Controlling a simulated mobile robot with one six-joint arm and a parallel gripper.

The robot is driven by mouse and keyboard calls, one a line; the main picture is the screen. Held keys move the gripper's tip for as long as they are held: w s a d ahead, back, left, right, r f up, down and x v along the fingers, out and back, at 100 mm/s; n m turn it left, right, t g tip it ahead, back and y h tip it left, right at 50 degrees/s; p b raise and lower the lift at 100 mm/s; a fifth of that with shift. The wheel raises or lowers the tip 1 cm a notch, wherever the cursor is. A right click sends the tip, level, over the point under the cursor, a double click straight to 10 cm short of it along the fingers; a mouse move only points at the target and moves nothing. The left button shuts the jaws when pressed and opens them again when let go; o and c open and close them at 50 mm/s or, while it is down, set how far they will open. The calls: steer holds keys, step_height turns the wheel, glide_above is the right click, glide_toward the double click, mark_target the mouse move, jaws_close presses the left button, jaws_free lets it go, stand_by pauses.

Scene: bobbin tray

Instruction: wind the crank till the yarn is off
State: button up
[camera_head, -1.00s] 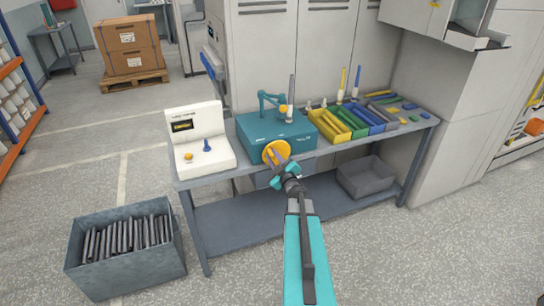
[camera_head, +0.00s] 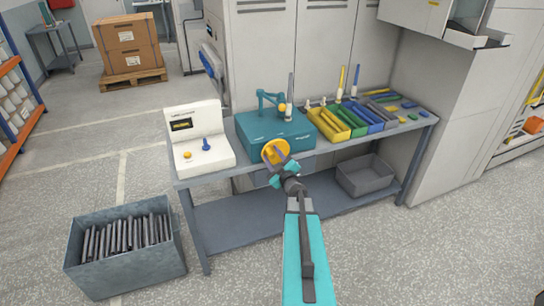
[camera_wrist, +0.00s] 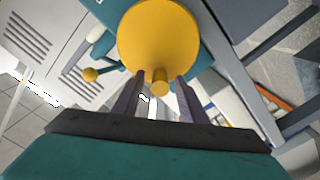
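A teal winding machine (camera_head: 262,130) stands on the bench, with a yellow crank wheel (camera_head: 269,150) on its front. The wheel fills the upper middle of the wrist view (camera_wrist: 158,35), and its short yellow handle (camera_wrist: 160,83) sticks out toward the camera. My gripper (camera_head: 282,159) is at the wheel. In the wrist view its two fingers stand either side of the handle, with a gap showing on each side. A grey upright bobbin (camera_head: 290,97) is by the machine's top arm. I cannot make out yarn on it.
A white control box (camera_head: 201,150) stands left of the machine. Trays of coloured bobbins (camera_head: 322,125) stand right of it. A grey bin (camera_head: 366,181) is on the lower shelf. A metal crate of dark rods (camera_head: 75,250) stands on the floor at left. Open floor lies in front.

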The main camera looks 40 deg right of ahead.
steer(key=p+v, duration=0.4)
steer(key=v, duration=0.9)
steer(key=shift+s, duration=0.25)
stand_by(0.4)
steer(key=shift+a, duration=0.15)
steer(key=shift+f, duration=0.15)
